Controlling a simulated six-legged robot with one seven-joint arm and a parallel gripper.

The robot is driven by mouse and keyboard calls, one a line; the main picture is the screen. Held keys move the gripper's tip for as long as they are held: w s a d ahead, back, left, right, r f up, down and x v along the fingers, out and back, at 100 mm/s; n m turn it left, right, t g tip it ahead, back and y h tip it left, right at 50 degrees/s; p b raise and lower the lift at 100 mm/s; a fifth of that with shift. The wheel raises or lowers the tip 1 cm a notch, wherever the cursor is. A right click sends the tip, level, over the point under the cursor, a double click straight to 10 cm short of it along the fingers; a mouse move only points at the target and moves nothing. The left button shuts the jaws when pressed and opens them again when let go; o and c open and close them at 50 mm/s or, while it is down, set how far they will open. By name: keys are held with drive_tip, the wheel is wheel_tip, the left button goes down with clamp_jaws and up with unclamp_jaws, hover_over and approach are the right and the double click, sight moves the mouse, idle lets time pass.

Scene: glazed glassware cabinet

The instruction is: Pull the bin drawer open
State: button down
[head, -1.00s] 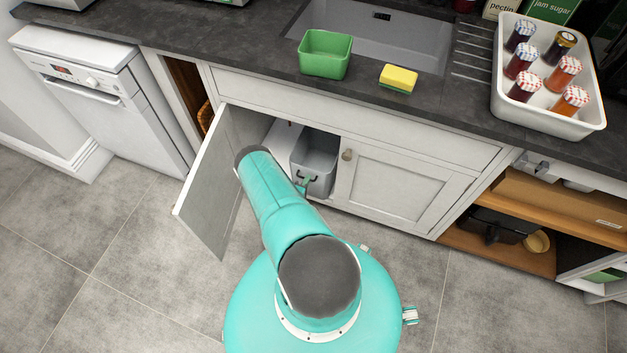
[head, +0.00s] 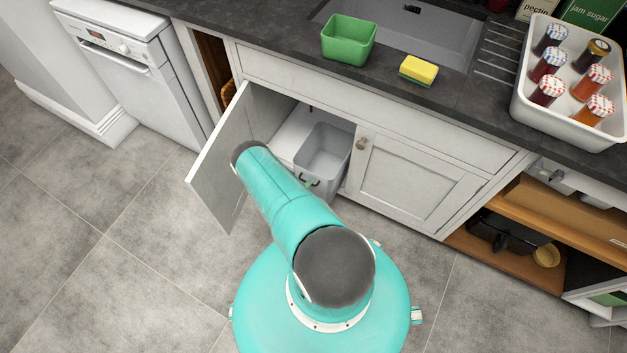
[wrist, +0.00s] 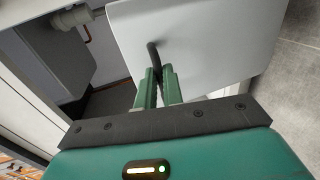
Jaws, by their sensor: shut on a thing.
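The grey bin (head: 325,150) stands in the open cupboard under the sink, its front out past the cupboard's front line. Its open top shows it empty. In the wrist view, the bin's pale front (wrist: 205,45) fills the top middle, with a dark bar handle (wrist: 152,54) on it. My gripper's green fingers (wrist: 158,74) are shut on this handle. In the head view, my gripper (head: 312,183) is small and partly hidden by my arm at the bin's front.
The left cupboard door (head: 222,160) stands open beside my arm. The right door (head: 405,185) is shut. A green tub (head: 348,40), a sponge (head: 419,69) and a tray of jars (head: 520,105) are on the worktop. The floor (head: 130,250) is clear around me.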

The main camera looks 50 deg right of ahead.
drive_tip(key=a, duration=0.7)
drive_tip(key=shift+s+a, duration=0.4)
drive_tip(key=shift+s, duration=0.05)
drive_tip(key=c, duration=1.6)
unclamp_jaws()
drive_tip(key=shift+o, duration=0.4)
drive_tip(key=shift+s, duration=0.1)
drive_tip(key=v, duration=1.3)
drive_tip(key=shift+a, duration=0.35)
drive_tip(key=shift+r, duration=0.15)
